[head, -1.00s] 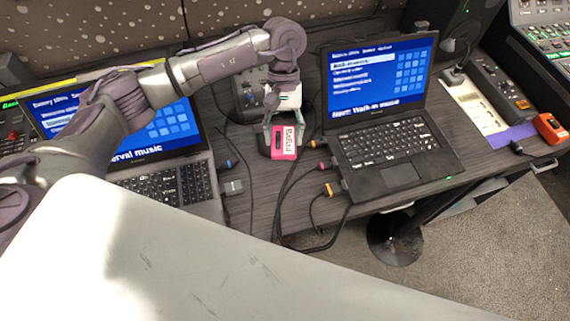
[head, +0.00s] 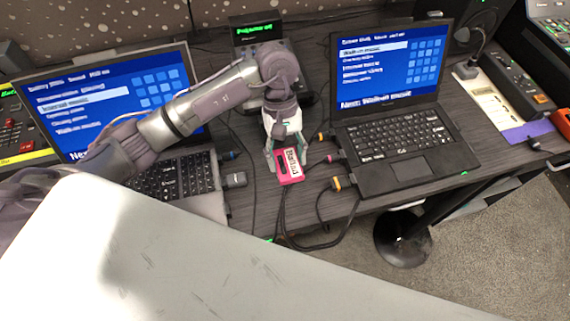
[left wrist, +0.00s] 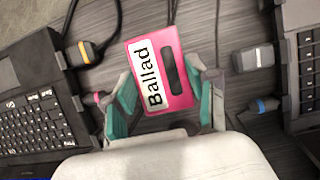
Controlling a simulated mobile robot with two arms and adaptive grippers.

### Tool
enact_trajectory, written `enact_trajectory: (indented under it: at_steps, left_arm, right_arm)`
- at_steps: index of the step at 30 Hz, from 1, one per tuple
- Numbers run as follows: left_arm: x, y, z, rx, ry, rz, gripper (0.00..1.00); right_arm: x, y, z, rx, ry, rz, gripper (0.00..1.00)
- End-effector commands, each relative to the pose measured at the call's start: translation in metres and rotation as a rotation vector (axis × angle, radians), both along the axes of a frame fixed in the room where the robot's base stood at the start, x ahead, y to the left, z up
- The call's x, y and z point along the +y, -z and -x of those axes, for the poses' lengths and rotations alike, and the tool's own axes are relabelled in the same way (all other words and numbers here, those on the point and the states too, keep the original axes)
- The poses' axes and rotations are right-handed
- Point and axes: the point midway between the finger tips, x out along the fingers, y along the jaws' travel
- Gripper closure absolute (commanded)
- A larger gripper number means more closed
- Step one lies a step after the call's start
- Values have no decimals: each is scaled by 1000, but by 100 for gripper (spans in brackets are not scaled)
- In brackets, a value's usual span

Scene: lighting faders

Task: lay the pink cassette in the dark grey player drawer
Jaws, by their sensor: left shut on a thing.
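The pink cassette (head: 290,170), with a white "Ballad" label, is between the fingers of my left gripper (head: 283,148), in the middle of the head view. In the left wrist view, the two teal-padded fingers (left wrist: 166,92) close on opposite sides of the cassette (left wrist: 183,43). It is held over the dark desk between the two laptops; its height above the desk is hard to tell. A dark unit with a green display (head: 257,30) stands behind my left arm, which covers much of it. I cannot make out the drawer clearly. My right gripper is not in view.
A left laptop (head: 180,185) and a right laptop (head: 395,140) flank the cassette. Cables with orange, pink and blue plugs (head: 338,183) lie close around it. A power strip (head: 515,85) and an orange item (head: 562,122) are at the right.

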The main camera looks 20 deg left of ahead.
Motion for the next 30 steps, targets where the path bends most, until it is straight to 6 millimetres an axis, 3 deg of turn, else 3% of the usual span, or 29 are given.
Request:
enact_trajectory:
  at_steps: [5,12,25,26,30]
  left_arm:
    - [1,10,8,1,-1,0,78]
    - [1,42,8,0,0,1,78]
    - [2,49,7,-2,2,0,78]
    - [2,48,7,-2,2,0,38]
    - [1,47,7,-1,1,0,17]
  right_arm:
    - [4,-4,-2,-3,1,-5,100]
    - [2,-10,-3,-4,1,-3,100]
    - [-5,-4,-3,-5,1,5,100]
    - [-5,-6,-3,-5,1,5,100]
    - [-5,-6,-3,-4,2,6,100]
